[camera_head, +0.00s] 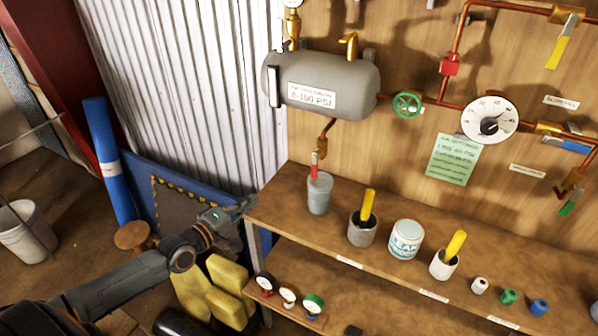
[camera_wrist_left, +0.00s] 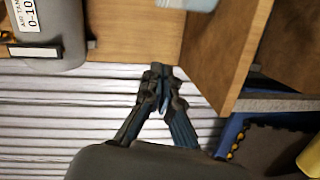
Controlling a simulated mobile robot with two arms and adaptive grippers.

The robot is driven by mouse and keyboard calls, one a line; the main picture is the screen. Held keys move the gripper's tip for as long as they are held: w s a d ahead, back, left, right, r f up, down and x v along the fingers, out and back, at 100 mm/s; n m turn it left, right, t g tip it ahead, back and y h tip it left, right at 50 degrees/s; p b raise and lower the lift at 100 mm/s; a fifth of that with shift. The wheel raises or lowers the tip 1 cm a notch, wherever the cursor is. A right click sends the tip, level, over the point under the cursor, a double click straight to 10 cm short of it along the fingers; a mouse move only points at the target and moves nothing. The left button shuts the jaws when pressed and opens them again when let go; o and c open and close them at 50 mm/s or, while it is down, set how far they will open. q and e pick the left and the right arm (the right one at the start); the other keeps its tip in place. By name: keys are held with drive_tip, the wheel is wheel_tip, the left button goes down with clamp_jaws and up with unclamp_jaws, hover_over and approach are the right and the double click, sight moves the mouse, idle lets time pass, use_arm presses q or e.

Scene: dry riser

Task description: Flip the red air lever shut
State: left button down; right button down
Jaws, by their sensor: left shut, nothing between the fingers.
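A small red lever (camera_head: 314,160) hangs at the end of the short copper pipe under the grey air tank (camera_head: 362,88). It points down, just above a grey cup (camera_head: 319,196) on the bench. My left gripper (camera_head: 246,204) is shut and empty, left of the cup by the bench's left end, apart from the lever. In the left wrist view my left gripper's fingertips (camera_wrist_left: 158,72) are together in front of the corrugated wall. The tank (camera_wrist_left: 48,30) shows there at the upper left; the lever cannot be made out. My right gripper is not in view.
The bench (camera_head: 281,205) holds several cups, two with yellow handles. A green wheel valve (camera_head: 408,104), a dial gauge (camera_head: 489,119) and copper pipes are on the wooden wall. Gauges (camera_head: 288,295) sit on the lower shelf. A blue roll (camera_head: 107,160) leans at left.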

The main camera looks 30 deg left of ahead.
sight(316, 165)
use_arm(q)
wheel_tip(316, 165, up, 7)
drive_tip(key=d+n+t+h, duration=0.1)
drive_tip(key=d, duration=0.1)
drive_tip(key=shift+w+d+f+h, duration=0.15)
drive_tip(key=shift+d+h, duration=0.25)
drive_tip(key=shift+w, duration=0.1)
drive_tip(key=w+d+p, duration=0.4)
drive_tip(key=w+d, duration=0.2)
drive_tip(key=w, duration=0.3)
drive_tip(key=shift+w+d, duration=0.15)
drive_tip(key=shift+d, duration=0.2)
drive_tip(key=shift+f, duration=0.1)
